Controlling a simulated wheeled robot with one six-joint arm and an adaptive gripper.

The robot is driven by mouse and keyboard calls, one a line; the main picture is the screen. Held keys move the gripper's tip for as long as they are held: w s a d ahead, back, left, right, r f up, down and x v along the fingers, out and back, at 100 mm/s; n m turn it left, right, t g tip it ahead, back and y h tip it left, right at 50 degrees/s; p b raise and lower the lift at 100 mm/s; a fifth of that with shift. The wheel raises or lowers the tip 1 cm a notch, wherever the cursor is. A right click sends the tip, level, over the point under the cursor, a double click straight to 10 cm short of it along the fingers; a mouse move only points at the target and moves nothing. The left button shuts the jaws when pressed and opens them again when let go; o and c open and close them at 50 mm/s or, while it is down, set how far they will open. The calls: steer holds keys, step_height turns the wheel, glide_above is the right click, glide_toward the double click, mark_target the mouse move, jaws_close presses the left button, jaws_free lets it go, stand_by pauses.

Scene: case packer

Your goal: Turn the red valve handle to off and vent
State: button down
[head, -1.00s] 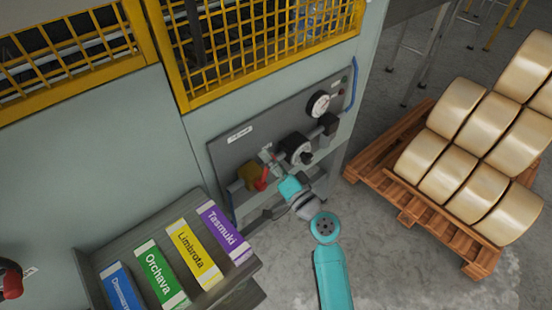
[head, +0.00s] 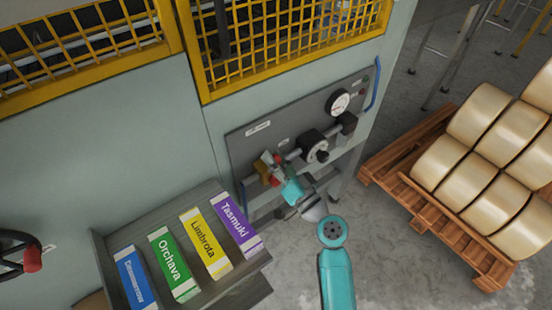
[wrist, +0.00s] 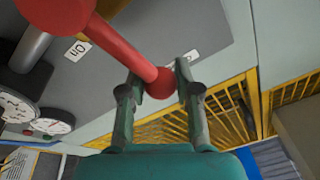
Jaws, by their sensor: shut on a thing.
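The red valve handle (wrist: 125,48) runs in the wrist view from a round red hub at the upper left to a ball end between my fingers. My gripper (wrist: 160,80) is shut on that ball end, one finger on each side. In the head view the red handle (head: 274,181) shows small beside a brass-coloured valve body (head: 262,170) on the grey panel (head: 243,149), and my gripper (head: 276,167) reaches it from the lower right, partly hiding it. An "On" label (wrist: 77,49) lies beside the handle. Another label (wrist: 192,55) near my fingers is unreadable.
A pressure gauge (head: 340,101) and a black round regulator (head: 315,147) sit right of the valve. A grey rack (head: 110,238) with labelled cartons stands at lower left. A wooden pallet (head: 425,200) of cream rolls stands at right. Yellow mesh guards (head: 290,50) are above.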

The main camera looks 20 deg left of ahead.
steer(key=shift+s+a+f, duration=0.15)
steer(key=shift+f, duration=0.1)
steer(key=c, duration=0.8)
jaws_free()
steer(key=shift+r, duration=0.1)
steer(key=shift+s+d, duration=0.15)
steer(key=shift+d, duration=0.15)
steer(key=v, duration=1.1)
steer(key=shift+s+d, duration=0.15)
